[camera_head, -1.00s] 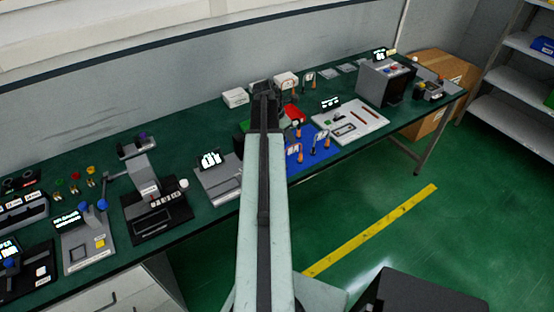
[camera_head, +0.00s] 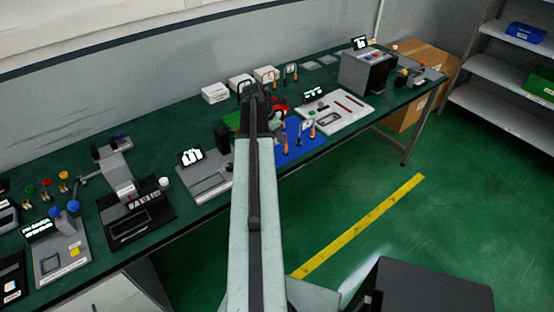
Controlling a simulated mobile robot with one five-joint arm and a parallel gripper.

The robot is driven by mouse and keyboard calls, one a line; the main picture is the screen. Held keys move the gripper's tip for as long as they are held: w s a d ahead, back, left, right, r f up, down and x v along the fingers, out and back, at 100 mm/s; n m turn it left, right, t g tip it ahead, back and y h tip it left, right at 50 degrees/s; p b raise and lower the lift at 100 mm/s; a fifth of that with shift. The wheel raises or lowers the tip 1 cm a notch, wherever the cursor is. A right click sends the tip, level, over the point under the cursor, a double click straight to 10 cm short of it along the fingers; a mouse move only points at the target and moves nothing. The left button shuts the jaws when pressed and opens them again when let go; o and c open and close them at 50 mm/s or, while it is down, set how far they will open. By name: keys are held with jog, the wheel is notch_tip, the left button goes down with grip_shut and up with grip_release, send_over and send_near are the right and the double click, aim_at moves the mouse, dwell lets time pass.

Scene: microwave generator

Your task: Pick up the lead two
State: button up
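Small orange-and-black leads with white tags stand on a blue mat (camera_head: 303,151). One lead (camera_head: 285,136) is beside my arm and another (camera_head: 312,130) is to its right. More orange-and-black pieces (camera_head: 290,74) stand at the back of the bench. The tags are too small to read, so I cannot tell which is lead two. My gripper (camera_head: 249,86) is at the far end of my outstretched arm, over the bench, left of the blue mat and in front of the white boxes. Its fingers are dark and small, and their opening is unclear. My arm hides part of the bench.
A green bench (camera_head: 150,148) runs along the wall. White boxes (camera_head: 215,92) stand behind my gripper. A white tray (camera_head: 340,114) and a grey box unit (camera_head: 366,72) are to the right. Grey devices (camera_head: 133,205) stand to the left. The floor with a yellow stripe (camera_head: 360,222) is clear.

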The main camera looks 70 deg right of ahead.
jog(key=shift+r, duration=0.1)
grip_shut()
